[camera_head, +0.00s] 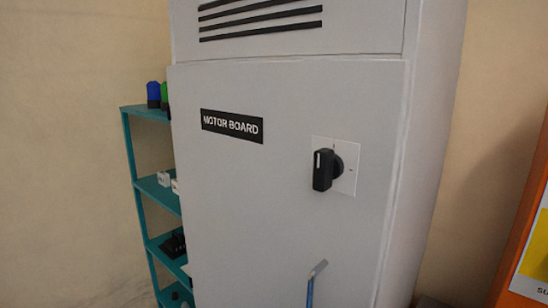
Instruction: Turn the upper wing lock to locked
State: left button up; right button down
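A grey cabinet (265,190) fills the middle of the view, with a "MOTOR BOARD" label (232,126) on its closed-looking door. A black rotary handle (324,169) sits on a white square plate (346,150) at the door's right side. Its grip stands about upright, with a white mark near the top. I cannot make out any part that is clearly a wing lock. A thin grey and blue piece (314,277) shows in front of the lower door; what it is I cannot tell. Neither of my grippers is in view.
A teal shelf rack (134,155) stands behind the cabinet's left side, holding a blue item (153,94), a green item and small parts. An orange panel (519,240) with a partly cut-off sign stands at the right edge. Black vent slots (260,19) cross the cabinet's top.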

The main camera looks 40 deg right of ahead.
aim_at(328, 166)
jog(key=z, duration=1.6)
